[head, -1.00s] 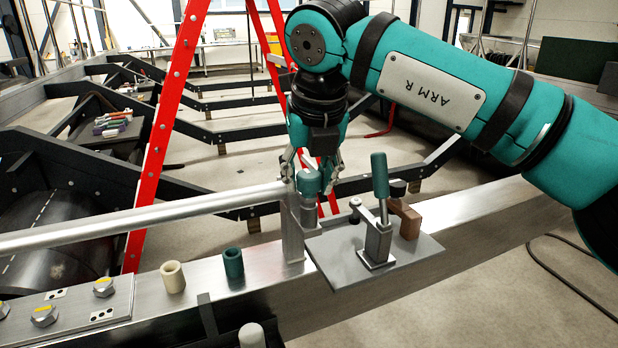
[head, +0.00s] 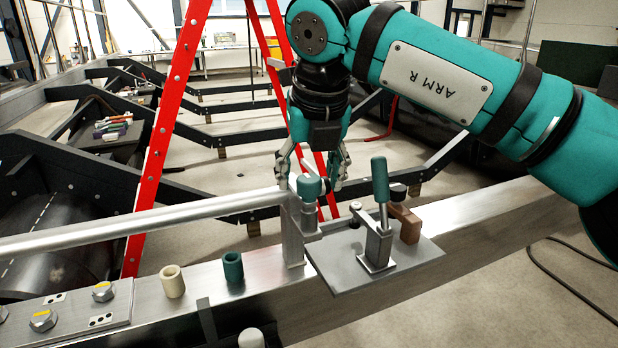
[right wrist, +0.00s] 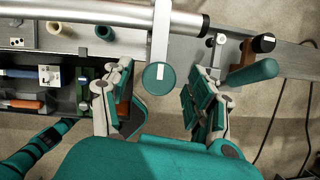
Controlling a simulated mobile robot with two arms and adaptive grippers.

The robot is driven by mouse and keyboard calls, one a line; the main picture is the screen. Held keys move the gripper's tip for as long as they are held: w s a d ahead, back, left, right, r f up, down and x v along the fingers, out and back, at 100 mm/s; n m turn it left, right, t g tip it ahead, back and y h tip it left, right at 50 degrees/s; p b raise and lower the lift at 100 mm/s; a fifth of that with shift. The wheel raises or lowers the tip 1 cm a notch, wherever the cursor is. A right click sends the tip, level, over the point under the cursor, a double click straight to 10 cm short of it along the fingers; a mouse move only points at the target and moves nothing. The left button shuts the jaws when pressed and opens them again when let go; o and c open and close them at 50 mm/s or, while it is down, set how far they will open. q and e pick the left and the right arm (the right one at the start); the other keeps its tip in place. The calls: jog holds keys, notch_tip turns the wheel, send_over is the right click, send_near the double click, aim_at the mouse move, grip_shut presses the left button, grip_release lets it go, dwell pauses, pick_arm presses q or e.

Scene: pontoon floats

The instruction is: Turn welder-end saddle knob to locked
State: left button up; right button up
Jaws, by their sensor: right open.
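The teal saddle knob (head: 309,187) sits at the top of a metal saddle post (head: 292,235) at the right end of the long silver tube (head: 150,220). In the right wrist view the knob (right wrist: 159,79) shows as a round teal face with a short white mark near its upper edge. My right gripper (head: 311,180) is open above and around the knob. In the right wrist view the fingers of this gripper (right wrist: 159,98) stand apart on either side of the knob, with gaps on both sides. My left gripper is out of view.
A toggle clamp with a teal handle (head: 380,180) stands on a grey plate (head: 340,270) just right of the knob. A brown block (head: 410,228) is beside it. Cream (head: 172,280) and teal (head: 232,265) sleeves stand on the beam. A red ladder (head: 165,140) is behind.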

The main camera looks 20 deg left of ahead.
jog(key=v, duration=1)
jog(key=shift+r, duration=0.3)
